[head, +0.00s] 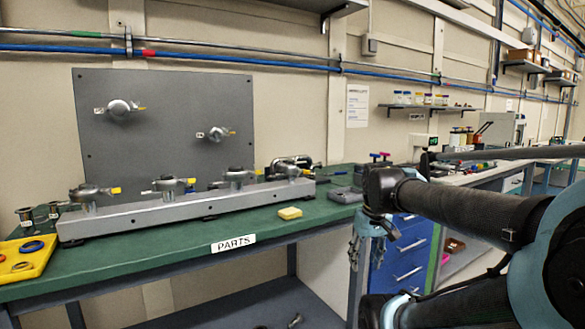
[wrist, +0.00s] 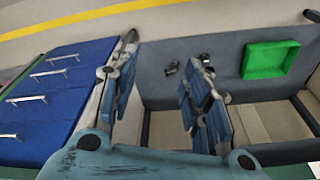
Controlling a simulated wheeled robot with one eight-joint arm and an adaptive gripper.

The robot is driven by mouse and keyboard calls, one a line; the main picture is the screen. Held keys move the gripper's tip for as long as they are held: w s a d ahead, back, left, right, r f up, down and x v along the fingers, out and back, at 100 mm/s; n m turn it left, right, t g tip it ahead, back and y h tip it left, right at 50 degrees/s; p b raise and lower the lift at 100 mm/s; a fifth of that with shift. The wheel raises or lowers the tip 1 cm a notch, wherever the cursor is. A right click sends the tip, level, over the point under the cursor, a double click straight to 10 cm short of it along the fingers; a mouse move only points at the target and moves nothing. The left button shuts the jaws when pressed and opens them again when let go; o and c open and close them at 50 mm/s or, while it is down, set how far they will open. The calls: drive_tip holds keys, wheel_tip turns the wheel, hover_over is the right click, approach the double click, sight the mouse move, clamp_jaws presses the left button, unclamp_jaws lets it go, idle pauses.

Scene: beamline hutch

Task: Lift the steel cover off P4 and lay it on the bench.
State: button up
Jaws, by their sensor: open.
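Several round metal fittings stand on a long grey rail (head: 190,212) on the green bench (head: 270,232). Two more fittings, an upper left one (head: 119,110) and a lower right one (head: 218,133), are on a dark upright panel (head: 165,150), each with a small white tag. The tags are too small to read, so I cannot tell which fitting is P4 or which part is its steel cover. My gripper (head: 368,255) hangs beyond the bench's right front end, apart from the fittings. In the wrist view its fingers (wrist: 168,55) are spread and empty.
A yellow tray (head: 30,268) with rings sits at the bench's left end. A yellow block (head: 290,213) lies in front of the rail. Blue drawers (head: 402,255) stand behind my gripper. A green bin (wrist: 270,60) shows below in the wrist view. The bench's front strip is mostly clear.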

drive_tip(key=w+a+r+n+y, duration=0.1)
drive_tip(key=w+a+r+n, duration=0.2)
drive_tip(key=w+r, duration=0.75)
drive_tip(key=w+a+r+n+y, duration=0.1)
drive_tip(key=w+a+r+n, duration=0.3)
drive_tip(key=w+r, duration=0.65)
drive_tip(key=n+g+y, duration=0.1)
drive_tip(key=n+y, duration=0.1)
drive_tip(key=n, duration=0.4)
approach(292, 163)
drive_tip(key=shift+w+x, duration=0.25)
drive_tip(key=shift+x, duration=1.15)
drive_tip(key=shift+w+x, duration=0.25)
drive_tip(key=shift+x, duration=1.1)
drive_tip(key=shift+w+x, duration=0.25)
drive_tip(key=shift+x, duration=1.15)
drive_tip(key=shift+a+r, duration=0.15)
drive_tip(key=shift+a, duration=0.05)
drive_tip(key=c, duration=0.9)
